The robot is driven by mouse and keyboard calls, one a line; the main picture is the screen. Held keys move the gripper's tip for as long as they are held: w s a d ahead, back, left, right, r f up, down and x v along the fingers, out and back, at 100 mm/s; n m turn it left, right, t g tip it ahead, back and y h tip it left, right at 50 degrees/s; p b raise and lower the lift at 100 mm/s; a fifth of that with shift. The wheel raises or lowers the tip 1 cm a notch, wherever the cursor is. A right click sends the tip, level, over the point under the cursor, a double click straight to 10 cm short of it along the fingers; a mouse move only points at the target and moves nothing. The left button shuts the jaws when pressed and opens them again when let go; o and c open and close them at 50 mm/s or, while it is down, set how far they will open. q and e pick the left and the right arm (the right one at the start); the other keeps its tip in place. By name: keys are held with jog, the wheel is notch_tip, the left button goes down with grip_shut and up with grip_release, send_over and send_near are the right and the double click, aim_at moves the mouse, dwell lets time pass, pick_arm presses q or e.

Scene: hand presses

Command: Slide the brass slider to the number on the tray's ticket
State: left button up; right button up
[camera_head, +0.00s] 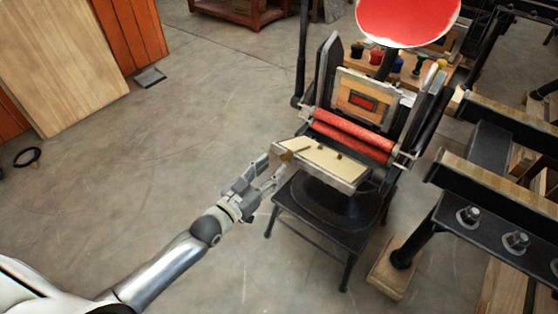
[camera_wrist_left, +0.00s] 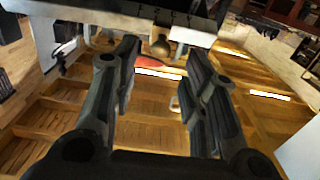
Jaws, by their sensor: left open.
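A black hand press has a metal feed tray (camera_head: 345,180) with a cream top at its front. Dark small pieces lie on the top; I cannot make out a ticket or its number. A small brass piece, which looks like the slider (camera_head: 287,155), is at the tray's left front edge. My left gripper (camera_head: 268,171) is open beside the tray's left front edge. In the wrist view its fingers (camera_wrist_left: 163,58) stand either side of the knob, with gaps visible. My right gripper is not in view.
Red rollers (camera_head: 350,136) and a red ink disc (camera_head: 408,20) sit above the tray. Coloured bottles (camera_head: 357,50) stand on a wooden shelf behind. Another black press frame (camera_head: 490,150) is close on the right.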

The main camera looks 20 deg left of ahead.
aim_at(283, 158)
pick_arm(q)
jog(key=shift+x, duration=2.1)
jog(key=c, duration=0.8)
